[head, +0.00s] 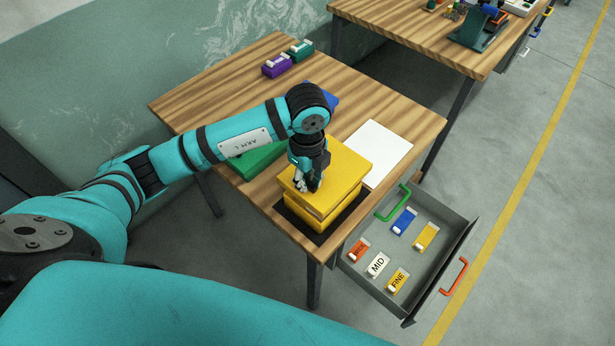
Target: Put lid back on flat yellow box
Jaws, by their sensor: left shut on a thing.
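My left gripper (308,184) points down over the near left part of the yellow lid (345,168) and is shut on it; the fingertips' contact is hard to make out. The lid is directly above the flat yellow box (306,219), roughly lined up with it. A tan strip shows between lid and box along the near side; I cannot tell whether the lid touches the box. The box rests on a black mat (357,212) at the table's near corner. My right gripper is not in view.
A green box (257,160) and a blue one (331,102) are partly behind my left arm. A white sheet (377,152) lies to the right. An open drawer (412,272) with several labelled pieces juts out below. Purple (277,66) and teal (301,50) boxes stand at the back.

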